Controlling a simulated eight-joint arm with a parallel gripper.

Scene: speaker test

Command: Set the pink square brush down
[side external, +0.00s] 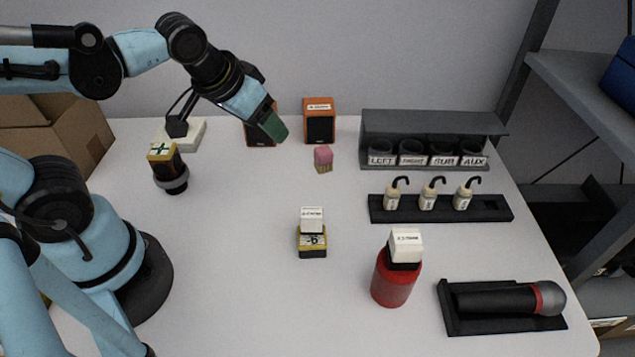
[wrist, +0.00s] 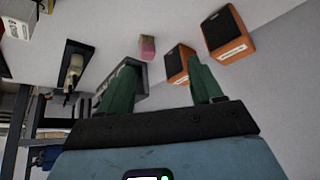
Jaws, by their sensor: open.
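The pink square brush (side external: 323,158) stands on the white table, pink part up and tan bristles down, in front of the right orange speaker. It also shows in the wrist view (wrist: 147,46), beyond and between my fingers. My gripper (side external: 277,132) has green fingers and is raised above the table, to the left of the brush and apart from it. In the wrist view my gripper (wrist: 160,82) has its two green fingers spread with nothing between them.
Two orange speakers (side external: 319,121) stand at the back, one partly behind my gripper. A grey rack with labelled slots (side external: 432,126), a black tray of bottles (side external: 490,209), a red cylinder (side external: 391,284) and a microphone (side external: 500,299) are at right.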

